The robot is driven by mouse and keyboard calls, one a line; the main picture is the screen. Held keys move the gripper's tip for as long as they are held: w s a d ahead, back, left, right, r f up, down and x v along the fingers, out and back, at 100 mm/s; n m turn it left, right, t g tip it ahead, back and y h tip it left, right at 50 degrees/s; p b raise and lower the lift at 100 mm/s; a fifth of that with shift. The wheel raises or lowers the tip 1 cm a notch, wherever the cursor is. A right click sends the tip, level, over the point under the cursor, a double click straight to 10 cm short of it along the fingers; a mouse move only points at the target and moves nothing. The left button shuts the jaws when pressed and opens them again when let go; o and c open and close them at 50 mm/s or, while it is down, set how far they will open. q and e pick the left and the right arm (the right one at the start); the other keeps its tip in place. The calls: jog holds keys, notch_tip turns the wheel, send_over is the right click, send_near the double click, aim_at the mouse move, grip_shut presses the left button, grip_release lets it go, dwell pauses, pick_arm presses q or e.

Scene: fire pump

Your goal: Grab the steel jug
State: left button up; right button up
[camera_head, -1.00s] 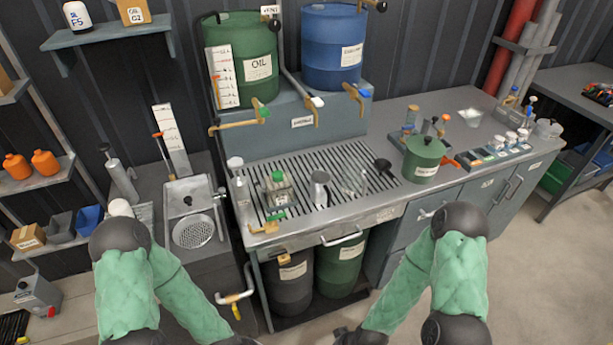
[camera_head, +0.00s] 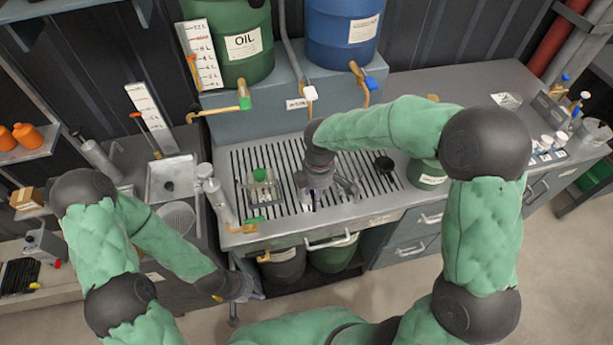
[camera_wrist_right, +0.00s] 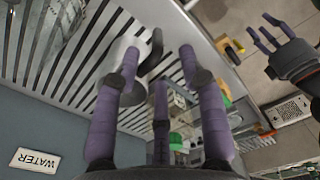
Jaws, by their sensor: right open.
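The steel jug (camera_wrist_right: 128,72) stands on the slatted drain grate (camera_head: 246,170) and shows in the right wrist view, with its dark handle (camera_wrist_right: 153,50) beside the body. In the head view my right gripper (camera_head: 318,195) comes down over the jug's place and hides most of it. In the right wrist view the gripper's purple fingers (camera_wrist_right: 158,58) are spread around the jug's near side; I cannot tell whether they touch it. My left gripper (camera_head: 248,288) is low in front of the bench, and its fingers look spread and empty in the right wrist view (camera_wrist_right: 268,32).
A black funnel (camera_head: 384,164) and a green pot (camera_head: 428,174) are farther right. Brass taps (camera_head: 222,111) overhang the grate's back.

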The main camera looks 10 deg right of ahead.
jog(key=shift+w+d+r, duration=0.2)
jog(key=shift+w+r, duration=0.05)
jog(key=shift+r, duration=0.35)
jog(key=shift+n, duration=0.3)
notch_tip(320, 180, down, 5)
jog(key=shift+f+b, duration=0.2)
jog(key=shift+b, duration=0.45)
jog(key=shift+a+f+b, duration=0.15)
jog(key=shift+f+b, duration=0.25)
jog(key=shift+f, duration=0.9)
jog(key=shift+a+f+b, duration=0.15)
jog(key=shift+f+b, duration=0.2)
jog(key=shift+f, duration=0.95)
jog(key=shift+r, duration=0.1)
grip_shut()
